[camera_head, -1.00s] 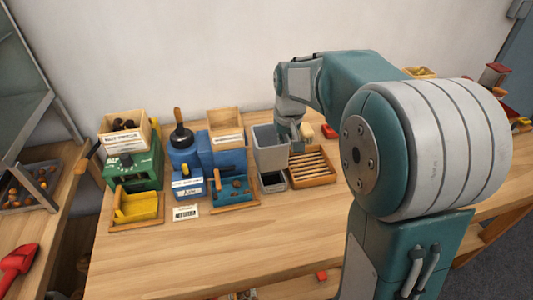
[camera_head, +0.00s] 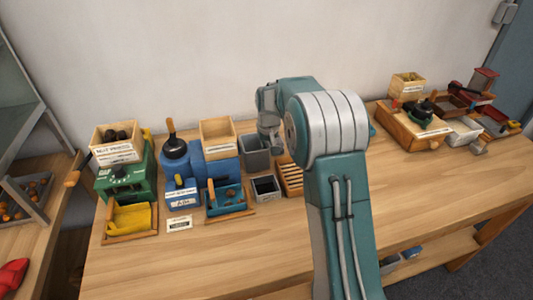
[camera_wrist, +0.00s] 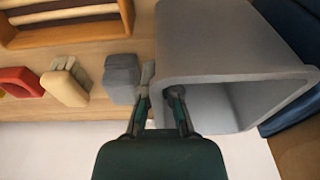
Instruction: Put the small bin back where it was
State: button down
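The small grey bin (camera_head: 255,153) stands at the back of the table, right of the blue machine, and looks upright. In the wrist view the bin (camera_wrist: 230,45) fills the upper right, its open mouth facing me. My gripper (camera_wrist: 160,98) is at the bin's left wall, one finger outside it and the other at the mouth. I cannot tell whether the fingers press on the wall. In the head view my gripper (camera_head: 274,148) is beside the bin's right side, mostly hidden by my arm.
A smaller dark-mouthed grey bin (camera_head: 265,188) sits in front. A slatted wooden tray (camera_head: 290,177) is to its right, partly behind my arm. The blue machine (camera_head: 212,165) stands close at left. The table's front is clear.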

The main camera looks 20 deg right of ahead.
jog(key=shift+s+f, duration=0.1)
jog(key=shift+f, duration=1)
jog(key=c, duration=0.8)
grip_release()
jog(key=shift+f, duration=0.1)
